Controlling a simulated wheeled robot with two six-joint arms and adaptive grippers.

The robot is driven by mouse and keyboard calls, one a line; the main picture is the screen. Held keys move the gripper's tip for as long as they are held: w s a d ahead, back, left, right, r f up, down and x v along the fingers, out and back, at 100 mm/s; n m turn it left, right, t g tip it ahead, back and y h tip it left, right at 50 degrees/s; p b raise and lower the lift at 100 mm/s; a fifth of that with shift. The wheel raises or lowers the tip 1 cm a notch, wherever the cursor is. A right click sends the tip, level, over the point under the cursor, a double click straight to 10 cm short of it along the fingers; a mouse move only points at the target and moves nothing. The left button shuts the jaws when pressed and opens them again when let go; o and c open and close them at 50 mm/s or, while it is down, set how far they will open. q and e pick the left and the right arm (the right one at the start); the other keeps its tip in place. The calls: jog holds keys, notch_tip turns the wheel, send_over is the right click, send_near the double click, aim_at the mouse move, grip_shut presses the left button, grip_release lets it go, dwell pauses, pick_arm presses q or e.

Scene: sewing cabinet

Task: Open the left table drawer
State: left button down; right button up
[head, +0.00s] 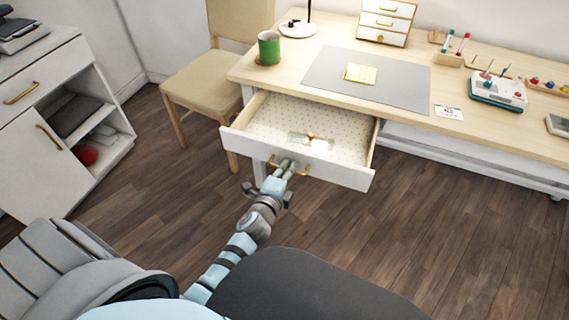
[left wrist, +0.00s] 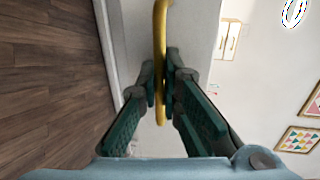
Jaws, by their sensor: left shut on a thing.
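The left table drawer (head: 330,174) is pulled out from under the wooden table (head: 340,37), and its patterned inside shows. A small clear item with an orange spot (head: 311,139) lies in it. My left gripper (head: 287,166) is at the drawer's white front, shut on its gold handle (head: 303,172). In the left wrist view the gripper's green fingers (left wrist: 163,95) close around the gold handle (left wrist: 160,40), with the white drawer front (left wrist: 205,30) behind it. My right gripper is not in view.
A beige chair (head: 208,80) stands left of the drawer. A white cabinet (head: 50,160) stands at the far left. On the tabletop are a green mug (head: 269,48), a grey mat (head: 325,72) and a small sewing machine-like device (head: 498,90). The wooden floor (head: 420,240) in front is clear.

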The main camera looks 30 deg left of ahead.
pick_arm(q)
jog(key=c, duration=2)
grip_release()
jog(key=v, duration=1.2)
